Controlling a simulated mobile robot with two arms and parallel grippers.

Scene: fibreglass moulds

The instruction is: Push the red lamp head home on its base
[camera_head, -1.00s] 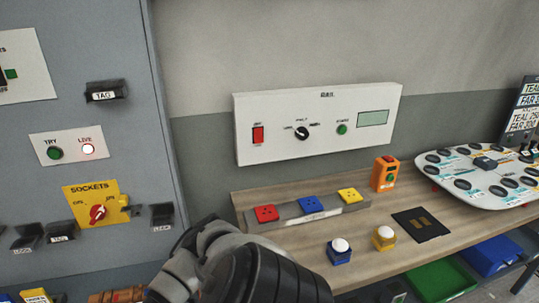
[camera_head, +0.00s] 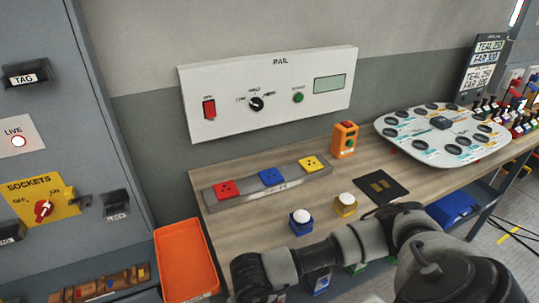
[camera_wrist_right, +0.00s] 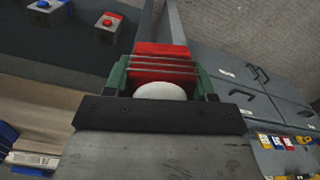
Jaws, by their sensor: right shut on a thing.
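My right gripper (camera_wrist_right: 165,88), in the right wrist view, is shut on a red ridged block with a white dome, which looks like the red lamp head (camera_wrist_right: 163,60). Its green fingers lie on either side, and the dome faces the camera. In the head view a grey rail on the bench carries a red base (camera_head: 228,188), a blue base (camera_head: 271,177) and a yellow base (camera_head: 314,164). Nothing sits on the red base. The held lamp head looks apart from any base. My right arm crosses the lower head view, its gripper hidden. My left gripper is out of view.
A blue lamp (camera_head: 302,222) and a yellow lamp (camera_head: 346,205), both white-domed, stand in front of the rail. A black pad (camera_head: 380,188) and an orange button box (camera_head: 344,140) are to the right. An orange tray (camera_head: 187,262) lies left of the bench.

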